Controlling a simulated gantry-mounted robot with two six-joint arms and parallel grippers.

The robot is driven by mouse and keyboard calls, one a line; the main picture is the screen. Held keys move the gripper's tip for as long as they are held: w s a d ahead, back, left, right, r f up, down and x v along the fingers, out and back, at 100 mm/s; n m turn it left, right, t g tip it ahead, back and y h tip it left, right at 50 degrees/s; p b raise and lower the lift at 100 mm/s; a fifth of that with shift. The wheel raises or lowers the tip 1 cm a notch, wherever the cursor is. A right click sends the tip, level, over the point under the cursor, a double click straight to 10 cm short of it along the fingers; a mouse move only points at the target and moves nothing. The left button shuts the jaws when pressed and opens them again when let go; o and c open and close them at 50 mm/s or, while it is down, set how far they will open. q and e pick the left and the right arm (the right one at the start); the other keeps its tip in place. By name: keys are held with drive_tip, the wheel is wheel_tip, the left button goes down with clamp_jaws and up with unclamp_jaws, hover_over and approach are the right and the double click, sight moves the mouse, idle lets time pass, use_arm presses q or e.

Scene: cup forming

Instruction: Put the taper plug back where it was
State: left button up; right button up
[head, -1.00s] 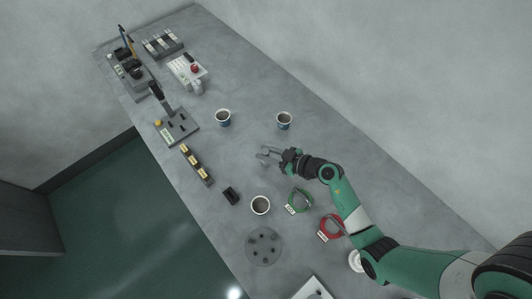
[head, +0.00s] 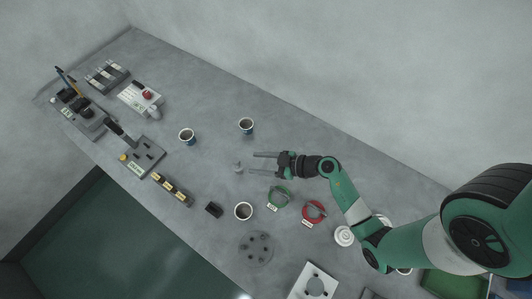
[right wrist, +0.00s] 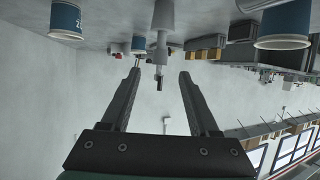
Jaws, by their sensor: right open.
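The taper plug (head: 238,167) is a small grey piece standing on the table between the cups in the head view. In the right wrist view, where the table is at the top, the grey plug (right wrist: 163,18) stands upright between the lines of the fingers, past their tips. My right gripper (head: 251,163) is open and empty, its fingers pointing left, with the plug just beyond the fingertips. The open fingers also show in the right wrist view (right wrist: 160,72). My left gripper is not in view.
Paper cups stand around the plug: one behind (head: 246,126), one at left (head: 187,137), one in front (head: 243,211). A green ring (head: 279,197) and red ring (head: 313,212) lie in front of my right arm. A round grey plate (head: 256,249) lies near the front edge.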

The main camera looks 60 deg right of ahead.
drive_tip(key=v, duration=0.3)
drive_tip(key=shift+s+r, duration=0.1)
drive_tip(key=shift+s, duration=0.05)
